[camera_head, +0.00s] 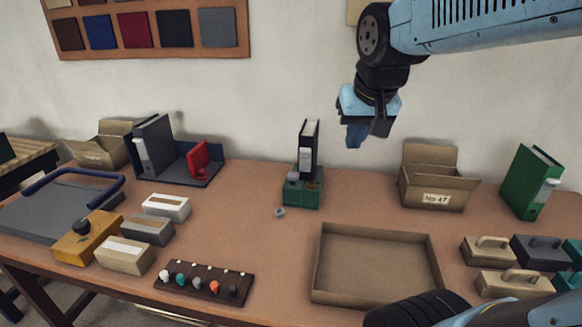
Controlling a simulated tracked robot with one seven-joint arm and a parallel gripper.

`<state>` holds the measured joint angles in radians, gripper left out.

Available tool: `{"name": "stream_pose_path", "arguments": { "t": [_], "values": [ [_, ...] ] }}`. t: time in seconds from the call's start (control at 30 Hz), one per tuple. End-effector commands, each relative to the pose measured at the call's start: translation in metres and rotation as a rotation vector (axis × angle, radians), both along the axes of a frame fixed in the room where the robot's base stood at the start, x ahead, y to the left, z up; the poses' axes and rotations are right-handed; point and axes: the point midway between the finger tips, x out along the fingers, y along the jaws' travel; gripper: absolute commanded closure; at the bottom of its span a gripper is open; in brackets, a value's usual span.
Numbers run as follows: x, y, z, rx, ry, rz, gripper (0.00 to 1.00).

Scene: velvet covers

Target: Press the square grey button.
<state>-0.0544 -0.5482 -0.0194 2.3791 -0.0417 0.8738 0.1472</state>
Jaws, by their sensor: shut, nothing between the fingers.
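A small green box (302,197) stands near the middle of the table, towards the back. On its top left is a grey button-like piece (293,178); its shape is too small to tell for sure. Beside it are small brass-coloured parts (313,186). A black binder (309,146) with a white label stands upright at the back of the green box. My gripper (354,140) is shut and empty. It hangs in the air to the upper right of the green box, apart from it.
A dark strip with several coloured knobs (204,285) lies at the front. A small grey ring-like piece (280,212) lies before the green box. An open tray (375,262), a carton (436,183) and a green binder (530,182) stand right. A yellow box (88,238) stands left.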

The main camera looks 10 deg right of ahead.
Motion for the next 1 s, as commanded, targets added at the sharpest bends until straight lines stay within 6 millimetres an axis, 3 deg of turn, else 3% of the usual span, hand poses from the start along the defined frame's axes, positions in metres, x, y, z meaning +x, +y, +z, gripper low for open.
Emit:
{"name": "stream_pose_path", "arguments": {
  "t": [0.57,1.0],
  "values": [
    [0.113,0.016,-0.013,0.022,0.076,-0.123,1.00],
    [0.198,0.038,-0.048,0.020,0.121,-0.215,1.00]
  ]
}}
